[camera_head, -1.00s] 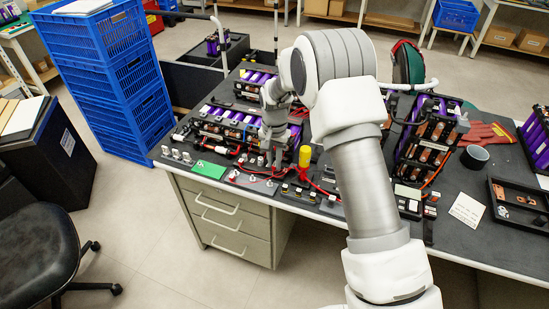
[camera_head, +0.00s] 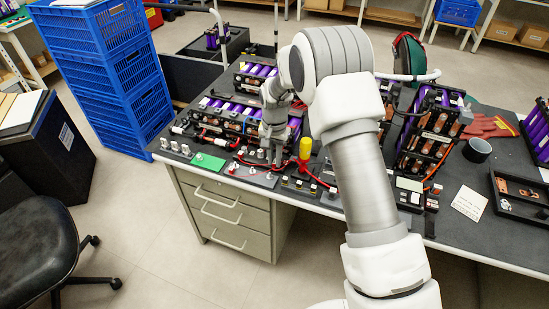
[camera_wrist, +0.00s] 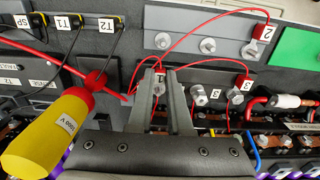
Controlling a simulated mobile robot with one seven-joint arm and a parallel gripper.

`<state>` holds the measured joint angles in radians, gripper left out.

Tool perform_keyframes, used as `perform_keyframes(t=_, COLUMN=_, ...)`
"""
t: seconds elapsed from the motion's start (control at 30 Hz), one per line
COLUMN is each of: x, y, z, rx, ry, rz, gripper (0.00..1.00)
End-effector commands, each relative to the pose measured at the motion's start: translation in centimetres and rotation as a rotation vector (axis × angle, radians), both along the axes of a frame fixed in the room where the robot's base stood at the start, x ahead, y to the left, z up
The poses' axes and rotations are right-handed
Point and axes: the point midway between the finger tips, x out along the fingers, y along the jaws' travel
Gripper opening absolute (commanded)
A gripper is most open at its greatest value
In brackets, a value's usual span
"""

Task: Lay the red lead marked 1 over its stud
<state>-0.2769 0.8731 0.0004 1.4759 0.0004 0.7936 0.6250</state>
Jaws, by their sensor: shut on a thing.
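My gripper (camera_wrist: 163,78) points down over a dark strip with metal bolts at the table's front. Its fingers are nearly closed, with a small metal end (camera_wrist: 158,88) between them that I take for the end of the red lead. In the head view my gripper (camera_head: 272,158) is small and partly hidden by my arm. Thin red leads (camera_wrist: 205,14) curve from the finger area towards a red tag marked 2 (camera_wrist: 262,32) and a red tag marked 3 (camera_wrist: 243,81). No tag marked 1 is readable. Bare bolts (camera_wrist: 208,45) stand on a grey plate (camera_wrist: 185,22) beyond the fingertips.
A yellow and red insulated tool (camera_wrist: 48,132) stands close left of my gripper in the wrist view. Black leads with tags T1 (camera_wrist: 63,22) and T2 (camera_wrist: 106,25) lie beyond it. A green pad (camera_wrist: 296,45) and battery modules (camera_head: 430,130) are nearby.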

Motion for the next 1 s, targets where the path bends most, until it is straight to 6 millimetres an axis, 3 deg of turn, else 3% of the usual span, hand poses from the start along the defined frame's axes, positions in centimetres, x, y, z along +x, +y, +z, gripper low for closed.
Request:
perform_keyframes(t=0.3, x=0.0, y=0.0, z=-0.2, rx=0.0, ry=0.0, rz=0.0, gripper=0.0)
perform_keyframes(t=0.33, x=0.0, y=0.0, z=-0.2, rx=0.0, ry=0.0, rz=0.0, gripper=0.22)
perform_keyframes(t=0.5, x=0.0, y=0.0, z=-0.2, rx=0.0, ry=0.0, rz=0.0, gripper=0.52)
perform_keyframes(t=0.83, x=0.0, y=0.0, z=0.0, rx=0.0, ry=-0.001, rz=0.0, gripper=0.52)
perform_keyframes(t=1.0, x=0.1, y=0.0, z=1.3, rx=0.001, ry=-0.001, rz=0.0, gripper=0.52)
